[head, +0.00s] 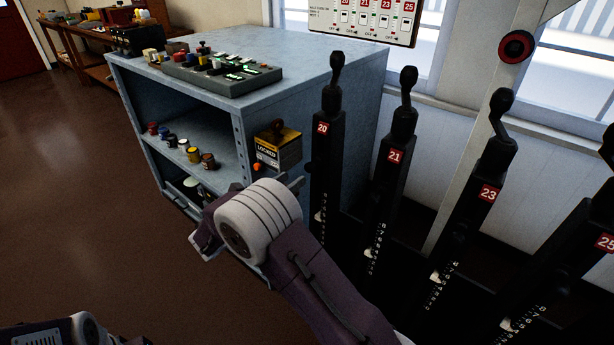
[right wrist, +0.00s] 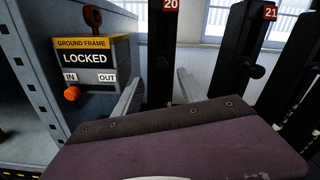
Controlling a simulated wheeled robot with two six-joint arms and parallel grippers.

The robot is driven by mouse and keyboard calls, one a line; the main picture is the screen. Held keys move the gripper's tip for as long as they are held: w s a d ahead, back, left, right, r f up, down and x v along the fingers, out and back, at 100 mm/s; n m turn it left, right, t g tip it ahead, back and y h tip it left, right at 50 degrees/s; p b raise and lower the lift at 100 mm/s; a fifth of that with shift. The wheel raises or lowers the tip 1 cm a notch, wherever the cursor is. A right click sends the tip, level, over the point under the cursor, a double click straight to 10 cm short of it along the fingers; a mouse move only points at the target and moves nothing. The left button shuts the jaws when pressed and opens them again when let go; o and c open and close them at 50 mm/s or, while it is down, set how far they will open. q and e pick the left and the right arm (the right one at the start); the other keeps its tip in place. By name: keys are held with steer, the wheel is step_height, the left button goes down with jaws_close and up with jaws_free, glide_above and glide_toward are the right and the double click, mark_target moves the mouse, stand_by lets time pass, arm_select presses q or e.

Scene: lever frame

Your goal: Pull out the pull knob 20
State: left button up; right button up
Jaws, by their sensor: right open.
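The black post of lever 20 (head: 326,175) stands upright beside the blue cabinet, with a red "20" plate near its top. In the right wrist view, the post (right wrist: 160,45) rises straight ahead. A dark rounded shape that looks like the pull knob 20 (right wrist: 162,64) shows faintly on its face, black on black. My right gripper (head: 284,180) is at the post's left in the head view, partly hidden by my own wrist. In the wrist view its two pale fingers (right wrist: 159,88) are apart, one on each side of the post, with nothing held. My left gripper is not seen.
A yellow-and-black "LOCKED" box (head: 278,150) with an orange button is on the cabinet (head: 350,95) side, close to my right gripper's left finger. Lever posts 21 (head: 385,185), 23 (head: 470,205) and 25 (head: 570,255) stand to the right. Open floor (head: 90,200) lies left.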

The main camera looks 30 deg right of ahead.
mark_target(307, 169)
steer(key=b+x, duration=0.3)
steer(key=x, duration=0.5)
steer(key=shift+d, duration=0.3)
steer(key=shift+d+r, duration=0.1)
steer(key=shift+d, duration=0.1)
jaws_close()
stand_by(0.7)
